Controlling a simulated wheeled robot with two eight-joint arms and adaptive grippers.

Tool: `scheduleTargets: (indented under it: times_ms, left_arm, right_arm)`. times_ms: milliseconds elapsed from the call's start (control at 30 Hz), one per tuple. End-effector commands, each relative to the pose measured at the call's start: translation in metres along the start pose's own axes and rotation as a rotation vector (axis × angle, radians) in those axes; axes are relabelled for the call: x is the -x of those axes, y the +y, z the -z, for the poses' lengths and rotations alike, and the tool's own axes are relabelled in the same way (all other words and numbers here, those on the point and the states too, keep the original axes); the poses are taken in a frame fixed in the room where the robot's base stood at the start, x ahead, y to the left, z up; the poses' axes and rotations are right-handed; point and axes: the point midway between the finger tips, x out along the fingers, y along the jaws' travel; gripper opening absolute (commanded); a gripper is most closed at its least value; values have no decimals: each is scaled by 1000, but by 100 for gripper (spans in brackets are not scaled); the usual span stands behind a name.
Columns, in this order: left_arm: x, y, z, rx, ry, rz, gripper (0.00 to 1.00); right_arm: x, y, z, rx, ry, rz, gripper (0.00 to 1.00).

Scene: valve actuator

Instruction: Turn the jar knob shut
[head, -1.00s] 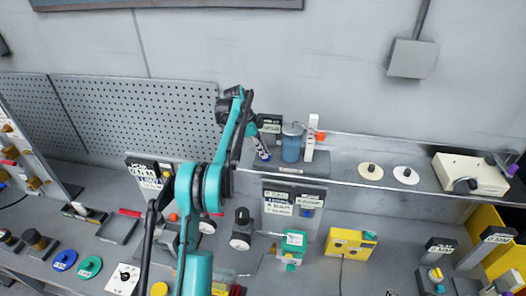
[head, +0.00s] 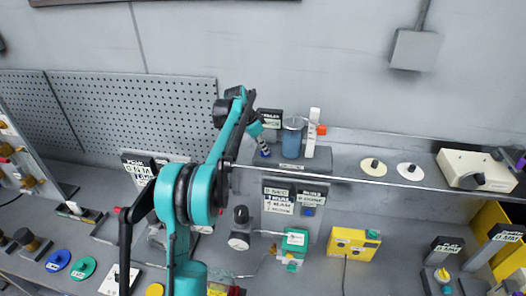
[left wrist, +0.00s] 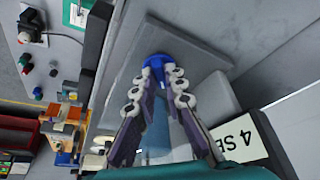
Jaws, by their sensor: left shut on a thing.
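The jar (head: 292,142) is a blue see-through cylinder with a grey-blue top, upright on a small grey base (head: 291,163) on the ledge. A small blue knob (head: 265,153) sits at the left of the base. In the left wrist view the blue knob (left wrist: 158,60) stands at the grey plate, between my fingertips. My left gripper (head: 263,149) reaches down from above to the left of the jar. In the left wrist view my left gripper (left wrist: 161,68) is shut on the knob, with a finger on each side. The fingers hide part of the knob. My right gripper does not show.
A white upright piece with an orange part (head: 312,132) stands close right of the jar. A dark sign (head: 270,117) stands behind my gripper. Two round discs (head: 373,167) and a cream box (head: 474,172) are farther right on the ledge. The pegboard wall (head: 130,115) is behind.

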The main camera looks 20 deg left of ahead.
Motion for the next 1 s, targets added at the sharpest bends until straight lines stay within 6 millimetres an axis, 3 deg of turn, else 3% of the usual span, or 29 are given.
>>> scheduleTargets:
  times_ms: [600,1000]
  left_arm:
    - [0,6,2,511,1,214,0]
    - [0,7,4,696,1,289,0]
  right_arm:
    - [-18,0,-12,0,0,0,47]
    - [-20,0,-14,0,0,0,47]
